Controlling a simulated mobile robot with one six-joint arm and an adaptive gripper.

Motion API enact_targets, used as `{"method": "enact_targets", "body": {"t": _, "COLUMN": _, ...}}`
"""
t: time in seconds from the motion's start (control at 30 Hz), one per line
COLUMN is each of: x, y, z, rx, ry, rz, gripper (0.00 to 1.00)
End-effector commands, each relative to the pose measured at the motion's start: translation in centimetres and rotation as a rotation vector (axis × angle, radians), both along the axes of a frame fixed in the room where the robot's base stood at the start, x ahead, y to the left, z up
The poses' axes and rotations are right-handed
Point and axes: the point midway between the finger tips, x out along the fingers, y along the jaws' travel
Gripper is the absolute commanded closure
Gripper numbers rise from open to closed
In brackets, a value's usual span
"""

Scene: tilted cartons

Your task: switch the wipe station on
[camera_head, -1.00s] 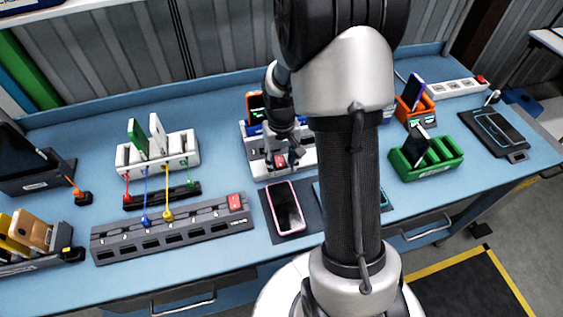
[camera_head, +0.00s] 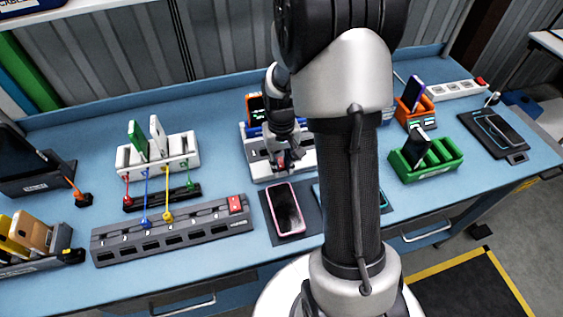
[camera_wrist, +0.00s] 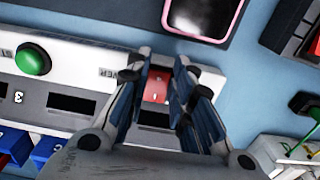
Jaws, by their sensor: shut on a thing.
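The wipe station (camera_head: 258,171) is a white and grey unit with numbered slots near the middle of the bench, partly hidden by my arm. In the wrist view its pale front panel (camera_wrist: 95,55) carries a round green button (camera_wrist: 33,59) at the left. A small red switch (camera_wrist: 157,86) sits on the same panel. My gripper (camera_head: 288,166) is down at the station. In the wrist view my gripper (camera_wrist: 160,78) has one finger on each side of the red switch and is shut on it. The fingers hide the switch's sides.
A pink-edged phone (camera_head: 287,210) lies on a dark mat in front of the station. A grey slotted strip (camera_head: 170,238) with a red switch (camera_head: 235,203) is to the left. A white rack (camera_head: 184,160) and a green rack (camera_head: 432,166) hold phones. Bare blue bench shows at left.

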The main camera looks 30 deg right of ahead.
Motion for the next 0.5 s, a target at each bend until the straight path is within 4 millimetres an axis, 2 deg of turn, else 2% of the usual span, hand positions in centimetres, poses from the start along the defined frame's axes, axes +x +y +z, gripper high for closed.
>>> {"method": "enact_targets", "body": {"t": 0.2, "x": 0.48, "y": -0.11, "z": 0.75, "rx": 0.033, "ry": 0.112, "rz": 0.001, "gripper": 1.0}}
{"method": "enact_targets", "body": {"t": 0.5, "x": 1.1, "y": -0.3, "z": 0.68, "rx": 0.086, "ry": 0.307, "rz": 0.0, "gripper": 1.0}}
